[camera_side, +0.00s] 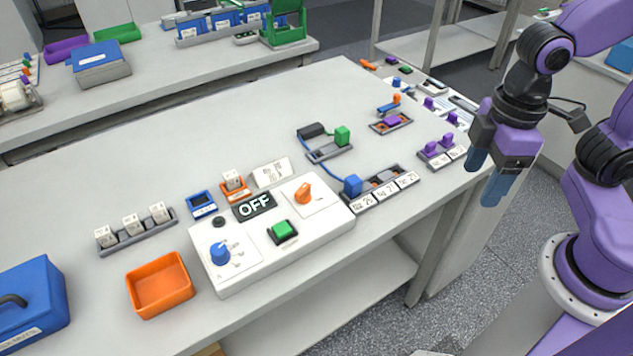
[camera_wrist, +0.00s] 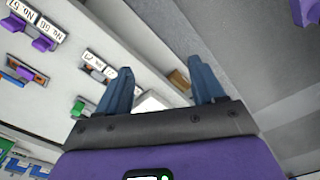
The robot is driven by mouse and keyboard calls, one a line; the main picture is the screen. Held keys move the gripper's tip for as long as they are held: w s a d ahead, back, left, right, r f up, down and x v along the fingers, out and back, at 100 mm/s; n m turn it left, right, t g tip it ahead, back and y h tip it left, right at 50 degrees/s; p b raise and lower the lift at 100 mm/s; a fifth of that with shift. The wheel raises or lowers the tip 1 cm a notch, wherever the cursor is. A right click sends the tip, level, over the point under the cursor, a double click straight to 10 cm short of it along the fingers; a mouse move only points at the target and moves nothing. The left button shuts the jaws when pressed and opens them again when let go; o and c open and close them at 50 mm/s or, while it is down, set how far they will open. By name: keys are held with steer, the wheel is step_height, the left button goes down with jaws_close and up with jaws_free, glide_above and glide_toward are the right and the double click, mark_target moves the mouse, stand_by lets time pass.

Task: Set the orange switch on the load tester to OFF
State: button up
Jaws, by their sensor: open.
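The load tester (camera_side: 240,262) is a white box near the front edge of the table in the side view. Its orange switch (camera_side: 304,194) is a knob on the right part of its top; its exact setting is too small to read. My gripper (camera_side: 485,180) is open and empty, off the table's right edge, well away from the tester. In the wrist view its two blue fingers (camera_wrist: 160,90) are apart with nothing held.
An orange tray (camera_side: 160,312) stands left of the tester. A battery holder (camera_side: 380,192) with a blue plug and a cable lies against its right side. Racks with purple plugs (camera_side: 441,152) sit near the right edge.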

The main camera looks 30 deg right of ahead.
steer(key=w+a+r+m, duration=0.3)
steer(key=w+a+r, duration=0.1)
steer(key=w+a, duration=0.7)
steer(key=m, duration=0.4)
glide_toward(305, 190)
step_height(305, 190, down, 9)
steer(key=shift+w+a+r, duration=0.1)
steer(key=shift+n, duration=0.3)
steer(key=c, duration=1.1)
